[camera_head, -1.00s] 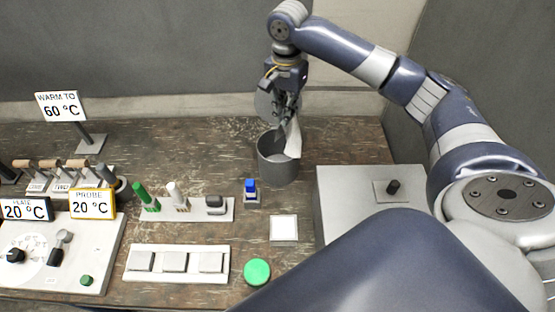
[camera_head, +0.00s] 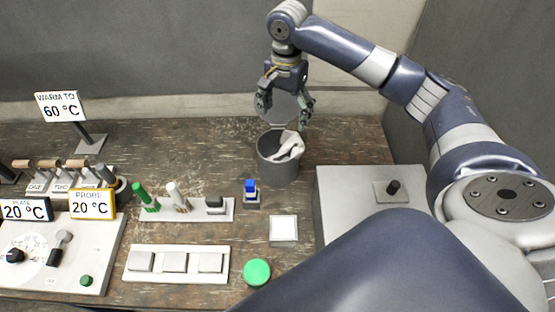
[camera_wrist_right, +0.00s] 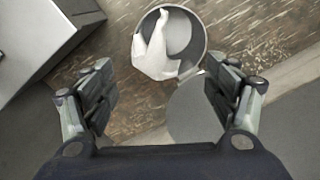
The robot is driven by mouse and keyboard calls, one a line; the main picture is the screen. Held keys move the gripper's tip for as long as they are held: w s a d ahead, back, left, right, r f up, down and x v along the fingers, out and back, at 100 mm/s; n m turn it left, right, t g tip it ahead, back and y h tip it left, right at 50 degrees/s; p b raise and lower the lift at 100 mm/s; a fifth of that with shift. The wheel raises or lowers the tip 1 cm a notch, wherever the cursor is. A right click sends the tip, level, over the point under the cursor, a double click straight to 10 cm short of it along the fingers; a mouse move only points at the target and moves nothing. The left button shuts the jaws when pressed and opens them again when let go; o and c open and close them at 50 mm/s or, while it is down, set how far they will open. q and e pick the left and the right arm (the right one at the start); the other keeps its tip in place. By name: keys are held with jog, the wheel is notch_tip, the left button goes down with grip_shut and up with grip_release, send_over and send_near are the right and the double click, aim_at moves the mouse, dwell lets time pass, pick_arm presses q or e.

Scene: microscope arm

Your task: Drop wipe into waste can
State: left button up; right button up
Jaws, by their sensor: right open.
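The white wipe (camera_head: 288,146) lies crumpled in the mouth of the grey waste can (camera_head: 277,171). Part of it rests at or over the can's rim. In the right wrist view the wipe (camera_wrist_right: 157,52) shows against the left side of the round can (camera_wrist_right: 201,40). My right gripper (camera_head: 284,106) is open and empty, above the can and apart from the wipe. In the right wrist view its two fingers (camera_wrist_right: 166,98) are spread wide. My left gripper is not in view.
A grey box (camera_head: 345,200) with a black knob stands right of the can. A blue-capped vial (camera_head: 250,190), a white pad (camera_head: 284,229), a green button (camera_head: 257,272) and a row of square pads (camera_head: 175,262) lie in front. The table behind the can is clear.

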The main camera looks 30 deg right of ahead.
jog(key=shift+r, duration=2.75)
notch_tip(320, 180, up, 12)
